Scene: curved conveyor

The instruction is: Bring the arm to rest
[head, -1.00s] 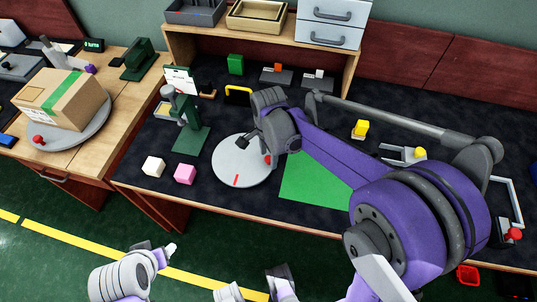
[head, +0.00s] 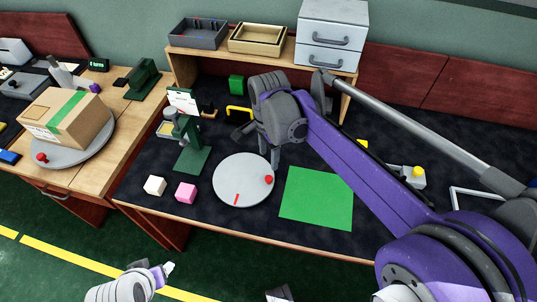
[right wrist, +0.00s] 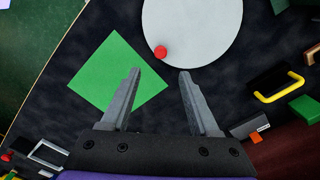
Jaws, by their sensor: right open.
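My right arm reaches in from the right over the dark worktable. Its gripper (head: 258,146) is open and empty, above the table behind the grey round disc (head: 235,178). In the right wrist view the two fingers (right wrist: 160,75) stand apart with nothing between them. The disc, with a red knob (right wrist: 160,52), lies beyond the fingertips there, and the green square (right wrist: 108,82) is partly behind the left finger. My left gripper (head: 160,272) hangs low at the bottom left, over the floor; I cannot tell whether it is open.
A white cube (head: 155,186) and a pink cube (head: 186,193) sit at the front left of the table. A green stand (head: 191,160) is behind them. A shelf with trays and a drawer unit (head: 332,36) stands at the back. A box (head: 65,117) rests on the left table.

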